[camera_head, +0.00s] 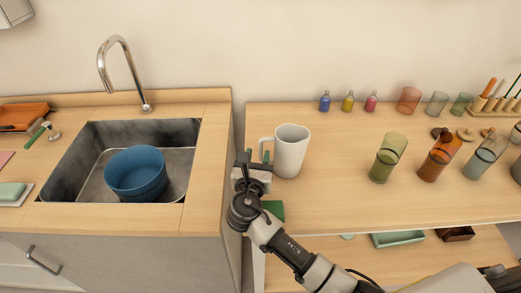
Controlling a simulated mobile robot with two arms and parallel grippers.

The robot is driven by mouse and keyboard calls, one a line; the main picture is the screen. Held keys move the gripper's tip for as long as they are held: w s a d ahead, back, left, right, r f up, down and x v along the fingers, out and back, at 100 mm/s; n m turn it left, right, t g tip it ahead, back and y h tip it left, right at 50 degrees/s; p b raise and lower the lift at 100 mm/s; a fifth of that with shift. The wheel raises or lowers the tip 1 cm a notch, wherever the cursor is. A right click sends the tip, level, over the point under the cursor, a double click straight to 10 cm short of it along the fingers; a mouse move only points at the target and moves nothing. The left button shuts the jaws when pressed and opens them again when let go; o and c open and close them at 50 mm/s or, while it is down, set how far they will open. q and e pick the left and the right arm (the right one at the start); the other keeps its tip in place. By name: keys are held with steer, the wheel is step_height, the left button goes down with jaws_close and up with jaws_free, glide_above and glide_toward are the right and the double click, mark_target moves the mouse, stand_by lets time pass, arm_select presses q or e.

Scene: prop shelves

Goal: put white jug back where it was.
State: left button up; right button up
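The white jug (291,152) stands upright near the left end of the wooden shelf top, its handle (262,147) facing left. My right gripper (256,158) is just left of the jug, close to the handle. Its two dark fingers point away from me and stand apart, so it looks open. The right finger overlaps the lower part of the handle in the picture; I cannot tell whether they touch. My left gripper is not in view.
A sink (95,190) with a blue bowl (137,172) lies left, across a gap. Small bottles (348,102) stand behind right. Tinted glasses, including a green one (388,158), stand farther right. A green block (273,209) is by the front edge. Free surface lies right of the jug.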

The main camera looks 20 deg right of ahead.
steer(key=v, duration=0.6)
steer(key=shift+s+a, duration=0.25)
